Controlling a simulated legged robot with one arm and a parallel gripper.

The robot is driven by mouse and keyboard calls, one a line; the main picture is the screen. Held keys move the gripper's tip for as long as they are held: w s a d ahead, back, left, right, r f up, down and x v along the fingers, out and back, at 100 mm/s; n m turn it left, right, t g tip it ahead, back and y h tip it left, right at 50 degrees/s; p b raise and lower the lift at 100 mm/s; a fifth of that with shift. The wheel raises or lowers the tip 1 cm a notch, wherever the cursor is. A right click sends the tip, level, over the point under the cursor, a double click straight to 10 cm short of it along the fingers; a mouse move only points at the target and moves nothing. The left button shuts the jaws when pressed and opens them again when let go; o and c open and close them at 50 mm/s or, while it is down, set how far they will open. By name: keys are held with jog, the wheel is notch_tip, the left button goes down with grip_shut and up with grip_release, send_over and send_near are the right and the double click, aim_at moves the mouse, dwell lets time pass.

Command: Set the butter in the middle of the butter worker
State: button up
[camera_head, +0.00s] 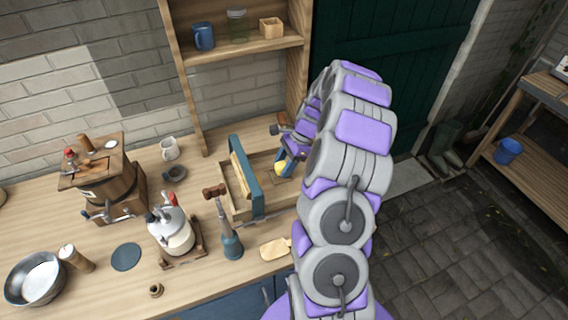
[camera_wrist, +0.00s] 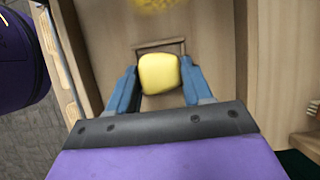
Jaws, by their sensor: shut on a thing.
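The butter is a small rounded yellow block (camera_wrist: 160,74); it also shows in the head view (camera_head: 281,168). My gripper (camera_wrist: 160,82) has its blue fingers on either side of the butter and is shut on it. The butter worker is a shallow wooden tray (camera_head: 231,212) with a blue upright frame (camera_head: 249,180) and a wooden roller across it. In the head view the butter is over the right part of the tray, right of the blue frame. I cannot tell whether the butter touches the tray floor. My arm hides the tray's right end.
A shelf (camera_head: 240,47) with a blue mug (camera_head: 203,37) rises behind.

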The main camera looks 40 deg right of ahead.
jog(key=shift+d+f+p, duration=0.1)
jog(key=shift+d+p, duration=0.2)
jog(key=shift+d, duration=0.4)
jog(key=shift+a, duration=0.55)
jog(key=shift+a+p, duration=0.25)
jog(key=shift+p, duration=0.55)
jog(key=shift+d, duration=0.25)
jog(key=shift+a+f, duration=0.15)
jog(key=shift+a, duration=0.05)
jog(key=shift+f, duration=0.4)
jog(key=shift+r+p, duration=0.1)
jog(key=shift+p, duration=0.5)
dwell(0.7)
